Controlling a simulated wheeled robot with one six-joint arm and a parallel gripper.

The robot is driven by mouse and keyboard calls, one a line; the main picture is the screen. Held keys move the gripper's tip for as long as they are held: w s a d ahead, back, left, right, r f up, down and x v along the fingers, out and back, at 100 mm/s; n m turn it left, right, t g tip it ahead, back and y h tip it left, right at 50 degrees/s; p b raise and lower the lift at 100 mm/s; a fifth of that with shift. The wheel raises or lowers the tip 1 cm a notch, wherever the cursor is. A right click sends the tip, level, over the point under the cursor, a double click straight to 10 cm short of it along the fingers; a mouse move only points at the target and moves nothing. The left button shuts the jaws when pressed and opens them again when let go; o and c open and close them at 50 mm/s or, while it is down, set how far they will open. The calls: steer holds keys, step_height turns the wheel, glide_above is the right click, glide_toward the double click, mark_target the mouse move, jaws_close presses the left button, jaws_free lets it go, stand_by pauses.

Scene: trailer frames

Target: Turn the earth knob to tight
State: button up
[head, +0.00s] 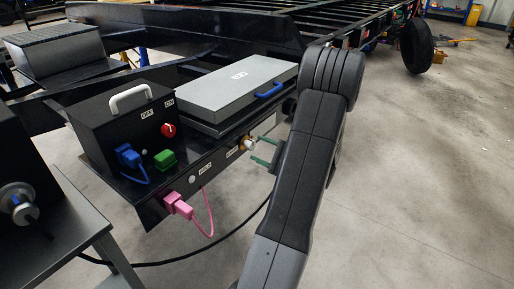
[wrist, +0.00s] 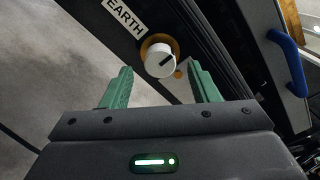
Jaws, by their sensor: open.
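The earth knob (wrist: 160,60) is a white round knob with a black pointer line on an orange-brown base, beside the EARTH label (wrist: 124,16) in the wrist view. In the head view the knob (head: 246,143) shows on the front face of the black frame. My gripper (wrist: 161,87) has two green fingers, spread open, with the knob ahead of them and between their lines. The fingers do not touch it. In the head view my gripper (head: 265,151) is just right of the knob, partly hidden by my arm.
A black box with a red knob (head: 168,130), a blue plug (head: 128,156) and a green block (head: 164,159) stands left on the frame. A pink plug (head: 177,205) with a cable is on the front face. A grey lidded case (head: 225,90) lies behind.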

steer(key=p+v, duration=0.1)
steer(key=v, duration=1)
steer(key=shift+s+d, duration=0.15)
steer(key=shift+d, duration=0.1)
steer(key=shift+a, duration=0.1)
steer(key=b+x, duration=0.1)
steer(key=x, duration=1.2)
steer(key=shift+w+a+b, duration=0.25)
steer(key=shift+a+b, duration=0.05)
